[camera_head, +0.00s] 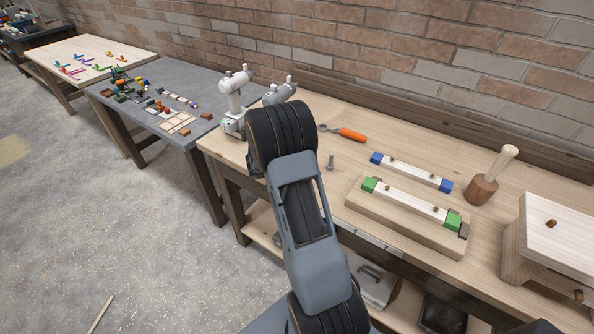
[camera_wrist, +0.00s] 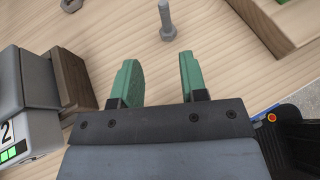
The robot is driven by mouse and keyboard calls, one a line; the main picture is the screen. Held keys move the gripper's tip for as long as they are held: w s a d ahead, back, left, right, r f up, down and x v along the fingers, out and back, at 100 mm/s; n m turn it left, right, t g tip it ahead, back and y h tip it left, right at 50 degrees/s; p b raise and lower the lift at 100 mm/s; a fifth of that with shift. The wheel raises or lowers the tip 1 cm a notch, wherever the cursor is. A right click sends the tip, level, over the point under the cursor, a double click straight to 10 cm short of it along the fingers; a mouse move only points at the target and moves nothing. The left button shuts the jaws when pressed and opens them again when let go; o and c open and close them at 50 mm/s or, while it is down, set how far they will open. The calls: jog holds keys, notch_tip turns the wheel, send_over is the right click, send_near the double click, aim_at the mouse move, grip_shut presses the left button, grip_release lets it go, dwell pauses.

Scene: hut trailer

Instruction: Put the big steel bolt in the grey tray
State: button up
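The big steel bolt (camera_head: 330,162) stands upright on the wooden workbench (camera_head: 318,192), just right of my arm in the head view. In the wrist view the bolt (camera_wrist: 166,18) is at the top middle, ahead of my gripper (camera_wrist: 157,60). My gripper's two green fingers are apart with nothing between them, and the bolt lies beyond the fingertips. My arm hides the gripper in the head view. I see no clear grey tray; a pale grey item (camera_head: 374,284) on the shelf below cannot be told for certain.
A wooden board (camera_head: 405,225) with a green-ended bar, a blue-ended bar (camera_head: 411,171) and a mallet (camera_head: 483,190) are to the right. A grey device (camera_wrist: 25,105) and brown block (camera_wrist: 74,80) sit close left of my fingers.

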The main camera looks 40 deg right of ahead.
jog(key=s+a+r+m+t+y, duration=0.1)
jog(key=s+a+r+m+y, duration=0.2)
jog(key=a, duration=0.5)
jog(key=s+a+r+m+y, duration=0.4)
jog(key=s+a+r+m, duration=0.1)
jog(key=a+r+m, duration=0.2)
jog(key=shift+s+a+m+t, duration=0.4)
jog(key=shift+a+m, duration=0.1)
jog(key=shift+a, duration=0.3)
jog(key=shift+o, duration=0.2)
jog(key=s+a+r+m+t+y, duration=0.1)
jog(key=s+a+m+y, duration=0.1)
jog(key=a, duration=0.3)
jog(key=s+a+r+m+t+y, duration=0.2)
jog(key=s+a+m+y, duration=0.1)
jog(key=a, duration=0.3)
jog(key=shift+s+a+t+y, duration=0.2)
jog(key=shift+a+t+y, duration=0.1)
jog(key=shift+y, duration=0.1)
jog(key=shift+s+a+r+m+y, duration=0.2)
jog(key=shift+a+m+y, duration=0.1)
jog(key=shift+a+m, duration=0.15)
jog(key=shift+s, duration=0.1)
